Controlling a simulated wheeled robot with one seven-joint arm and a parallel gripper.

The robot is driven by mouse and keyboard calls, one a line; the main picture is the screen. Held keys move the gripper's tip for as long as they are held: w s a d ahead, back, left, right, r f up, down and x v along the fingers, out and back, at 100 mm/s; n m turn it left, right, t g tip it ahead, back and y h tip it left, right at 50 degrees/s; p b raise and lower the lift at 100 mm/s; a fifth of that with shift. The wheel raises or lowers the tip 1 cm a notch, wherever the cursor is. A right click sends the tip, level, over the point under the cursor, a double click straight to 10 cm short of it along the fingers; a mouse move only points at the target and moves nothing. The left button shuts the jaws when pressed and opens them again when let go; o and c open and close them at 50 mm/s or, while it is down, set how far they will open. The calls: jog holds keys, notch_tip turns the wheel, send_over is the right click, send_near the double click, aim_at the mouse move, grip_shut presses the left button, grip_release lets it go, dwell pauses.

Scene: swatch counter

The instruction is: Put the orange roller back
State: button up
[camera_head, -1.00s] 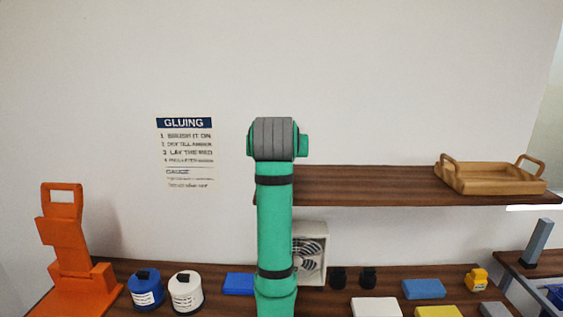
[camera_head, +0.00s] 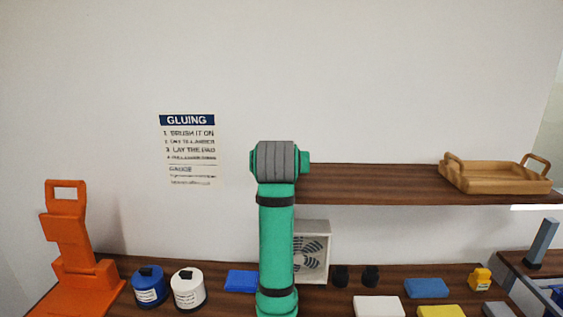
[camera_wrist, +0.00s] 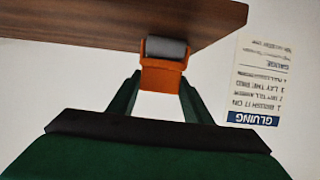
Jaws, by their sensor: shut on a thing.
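The orange roller (camera_wrist: 162,76), with a grey cylinder at its end, is in the wrist view. My gripper (camera_wrist: 160,88) is shut on its orange body, one green finger on each side. The grey cylinder points away from my gripper and overlaps the edge of the brown wall shelf (camera_wrist: 110,18) in the picture; I cannot tell whether they touch. The shelf also shows in the head view (camera_head: 390,184). There my green arm stands in the middle, and neither the gripper nor the roller can be seen.
A wooden tray (camera_head: 495,178) sits on the shelf's right end. On the counter below stand an orange stand (camera_head: 72,230), a blue tin (camera_head: 149,288), a white tin (camera_head: 188,290), a fan (camera_head: 314,252) and several coloured blocks. A gluing sign (camera_head: 188,150) hangs on the wall. The shelf's left part looks clear.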

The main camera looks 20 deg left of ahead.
jog(key=shift+w+f, duration=0.1)
jog(key=shift+f, duration=0.6)
jog(key=shift+c, duration=1.1)
jog(key=o, duration=1.2)
jog(key=shift+f, duration=0.1)
jog(key=shift+o, duration=1)
jog(key=shift+w, duration=0.1)
jog(key=shift+r, duration=0.6)
jog(key=v, duration=1.2)
jog(key=shift+r, duration=0.35)
